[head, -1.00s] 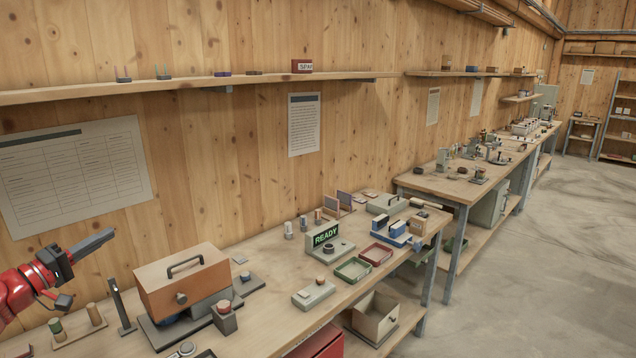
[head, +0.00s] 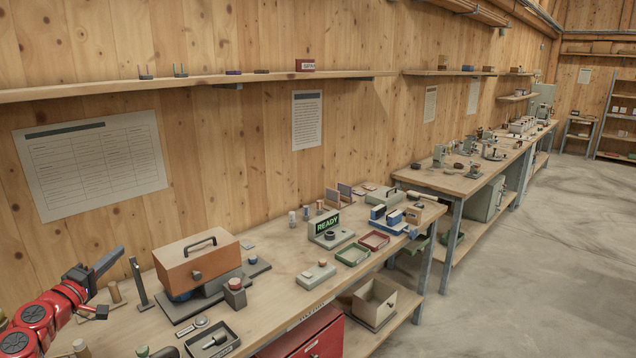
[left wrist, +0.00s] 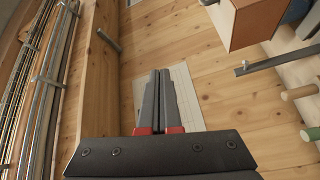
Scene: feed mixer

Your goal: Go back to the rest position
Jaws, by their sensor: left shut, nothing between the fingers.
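My left gripper (head: 108,262) is at the lower left in the head view, raised above the left end of the near workbench (head: 285,285). Its two dark fingers are shut together and empty. In the left wrist view the closed fingers (left wrist: 160,100) point toward the plank wall and overlap the posted paper sheet (left wrist: 195,85). An orange-brown box with a handle (head: 197,260) stands on the bench to the right of the gripper, apart from it. My right gripper is in neither view.
A dark upright post (head: 140,285) and a wooden peg (head: 115,293) stand close to the gripper. A shelf (head: 200,87) runs along the wall. Open floor lies at right.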

